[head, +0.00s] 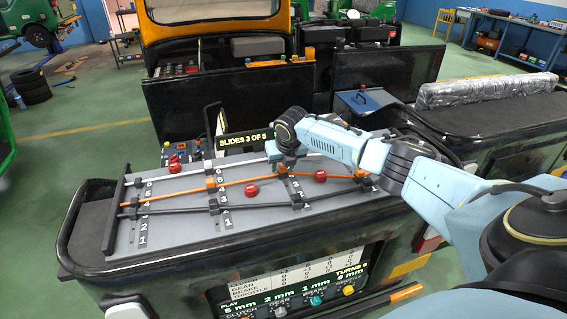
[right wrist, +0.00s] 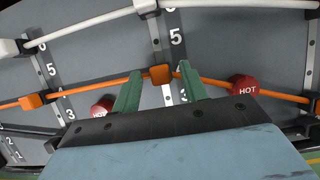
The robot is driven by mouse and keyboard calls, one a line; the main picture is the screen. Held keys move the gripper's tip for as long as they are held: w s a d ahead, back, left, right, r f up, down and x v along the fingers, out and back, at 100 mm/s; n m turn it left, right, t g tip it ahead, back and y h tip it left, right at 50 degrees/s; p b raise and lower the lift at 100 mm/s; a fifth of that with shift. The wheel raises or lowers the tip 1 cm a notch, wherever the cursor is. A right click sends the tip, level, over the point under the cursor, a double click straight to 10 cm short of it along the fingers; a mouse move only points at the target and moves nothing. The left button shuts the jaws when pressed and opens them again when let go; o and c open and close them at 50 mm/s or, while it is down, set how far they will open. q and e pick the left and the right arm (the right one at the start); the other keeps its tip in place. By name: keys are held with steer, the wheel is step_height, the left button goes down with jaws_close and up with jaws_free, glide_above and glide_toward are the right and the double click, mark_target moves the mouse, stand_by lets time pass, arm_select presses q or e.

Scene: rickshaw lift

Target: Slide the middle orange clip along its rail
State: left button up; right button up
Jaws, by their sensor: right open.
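The orange rail (head: 235,183) runs across the grey board between a white rail and a black rail. The middle orange clip (right wrist: 160,75) sits on the orange rail between two red knobs marked HOT. My right gripper (right wrist: 159,84) is open, with one green finger on each side of this clip; I cannot tell whether they touch it. In the head view my right gripper (head: 283,155) is over the board from above and partly hides the clip. The left orange clip (head: 211,183) also shows in the right wrist view (right wrist: 33,102). My left gripper is not in view.
Red HOT knobs stand near the clip, one to the left (right wrist: 102,108) and one to the right (right wrist: 245,86). A white rail (right wrist: 85,31) with white clips lies beyond. A black rail (head: 180,210) lies nearer. A sign (head: 244,141) reads "SLIDES 3 OF 5".

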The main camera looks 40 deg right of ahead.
steer(key=shift+r, duration=0.15)
steer(key=v, duration=1.3)
steer(key=shift+s, duration=0.2)
